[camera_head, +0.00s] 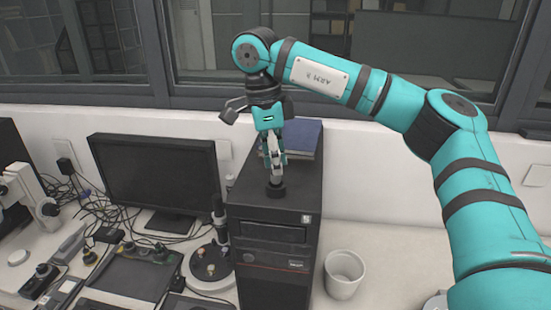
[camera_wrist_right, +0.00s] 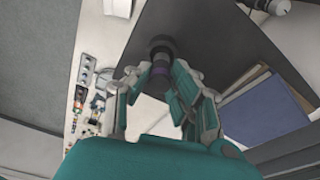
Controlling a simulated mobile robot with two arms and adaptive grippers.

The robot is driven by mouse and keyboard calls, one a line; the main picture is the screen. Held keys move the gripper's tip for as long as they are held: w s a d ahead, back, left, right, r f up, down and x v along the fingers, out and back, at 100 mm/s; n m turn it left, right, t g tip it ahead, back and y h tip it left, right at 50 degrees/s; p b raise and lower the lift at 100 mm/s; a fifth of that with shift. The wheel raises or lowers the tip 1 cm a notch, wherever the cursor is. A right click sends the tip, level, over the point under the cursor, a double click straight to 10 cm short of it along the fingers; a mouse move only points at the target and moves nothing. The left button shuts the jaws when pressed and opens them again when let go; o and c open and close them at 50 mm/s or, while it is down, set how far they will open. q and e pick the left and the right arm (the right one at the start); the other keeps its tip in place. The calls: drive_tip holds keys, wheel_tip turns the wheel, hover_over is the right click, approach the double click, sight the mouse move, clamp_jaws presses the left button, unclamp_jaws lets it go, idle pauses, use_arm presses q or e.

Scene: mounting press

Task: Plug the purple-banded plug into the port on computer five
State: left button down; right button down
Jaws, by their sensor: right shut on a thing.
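My right gripper (camera_head: 274,168) points down over the front part of the top of the black computer tower (camera_head: 262,205), which carries a "5" label. It is shut on a dark plug (camera_head: 276,190). In the right wrist view the plug (camera_wrist_right: 161,48) shows a purple band between the fingers (camera_wrist_right: 158,84), with its dark round end against the tower's dark top (camera_wrist_right: 195,30). I cannot tell whether the plug's end touches the tower or sits in a port; the port itself is hidden. My left gripper is out of view.
Blue and brown books (camera_head: 303,137) lie on the tower's rear top. A monitor (camera_head: 157,180) and a microscope-like stand (camera_head: 211,258) are to its left, among cables and tools. A white cup (camera_head: 344,274) stands to its right. The table further right looks mostly clear.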

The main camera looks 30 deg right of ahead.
drive_tip(key=shift+f, duration=0.35)
drive_tip(key=shift+f+b, duration=0.75)
drive_tip(key=shift+f, duration=0.35)
drive_tip(key=c, duration=0.5)
unclamp_jaws()
drive_tip(key=shift+r, duration=0.1)
wheel_tip(320, 180, up, 8)
drive_tip(key=p, duration=0.5)
drive_tip(key=shift+f, duration=0.25)
drive_tip(key=shift+f, duration=0.1)
idle(0.3)
